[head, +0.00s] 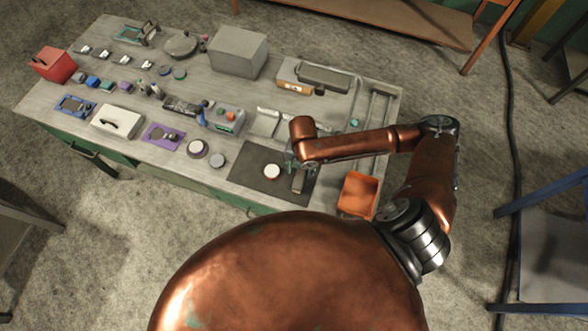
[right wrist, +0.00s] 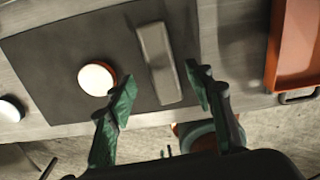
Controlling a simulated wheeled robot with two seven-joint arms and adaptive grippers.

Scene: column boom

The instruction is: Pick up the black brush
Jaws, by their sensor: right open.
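A dark grey oblong block (right wrist: 159,62) lies on a dark mat (right wrist: 50,62) in the right wrist view. It may be the black brush, but I see no bristles. It also shows in the head view (head: 298,183), at the right part of the mat. My right gripper (right wrist: 161,76), with green fingers, is open and empty. In the right wrist view its fingers lie on either side of the block's line, apart from it. In the head view the gripper (head: 291,161) is partly hidden by my arm. My left gripper is not in view.
A round white-topped piece (right wrist: 97,79) sits on the mat left of the block. An orange tray (head: 358,193) stands at the table's right front corner. A grey box (head: 238,52), a red box (head: 53,65) and many small items crowd the rest of the table.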

